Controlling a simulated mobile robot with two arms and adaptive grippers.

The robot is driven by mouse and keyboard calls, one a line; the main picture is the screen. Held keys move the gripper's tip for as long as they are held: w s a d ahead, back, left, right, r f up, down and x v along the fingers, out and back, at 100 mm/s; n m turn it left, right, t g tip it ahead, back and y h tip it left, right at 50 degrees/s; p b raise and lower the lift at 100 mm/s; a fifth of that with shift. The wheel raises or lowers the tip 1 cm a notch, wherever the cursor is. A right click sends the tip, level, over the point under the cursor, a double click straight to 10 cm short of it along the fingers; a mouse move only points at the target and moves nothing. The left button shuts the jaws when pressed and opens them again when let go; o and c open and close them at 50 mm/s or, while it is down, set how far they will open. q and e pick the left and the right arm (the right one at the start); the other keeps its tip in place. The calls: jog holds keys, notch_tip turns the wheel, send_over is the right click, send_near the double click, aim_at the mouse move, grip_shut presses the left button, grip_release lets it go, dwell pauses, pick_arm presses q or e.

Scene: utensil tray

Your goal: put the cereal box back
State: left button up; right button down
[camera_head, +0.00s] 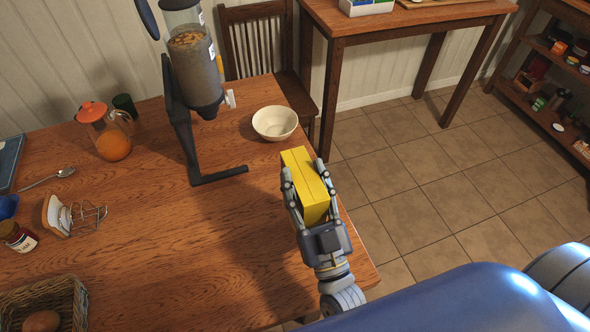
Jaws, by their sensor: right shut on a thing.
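A yellow cereal box (303,171) is between the fingers of my right gripper (309,189) near the table's right edge. The gripper is shut on the box, with one finger along each side. The box is tilted, and I cannot tell whether it touches the table. A cereal dispenser (196,70) on a dark stand, partly filled with cereal, stands at the back of the table. My left gripper does not show.
A cream bowl (275,122) sits just behind the box. A side table (400,22) and shelf (545,110) stand beyond tiled floor. The table's middle is clear.

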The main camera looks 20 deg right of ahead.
aim_at(292, 151)
jog(key=w, duration=0.4)
jog(key=shift+w+a+f, duration=0.1)
jog(key=shift+w+f, duration=0.1)
jog(key=shift+w, duration=0.2)
notch_tip(292, 151, down, 3)
jog(key=shift+r, duration=0.1)
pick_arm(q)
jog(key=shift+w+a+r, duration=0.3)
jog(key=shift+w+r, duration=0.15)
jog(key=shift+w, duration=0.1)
pick_arm(e)
jog(key=shift+f, duration=0.35)
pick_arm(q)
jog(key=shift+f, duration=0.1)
pick_arm(e)
jog(key=shift+f, duration=0.1)
jog(key=c, duration=0.9)
grip_release()
jog(key=shift+f, duration=0.1)
jog(key=shift+c, duration=0.2)
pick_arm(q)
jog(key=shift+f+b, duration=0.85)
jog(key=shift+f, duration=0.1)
pick_arm(e)
jog(key=v, duration=0.7)
jog(key=shift+s, duration=0.3)
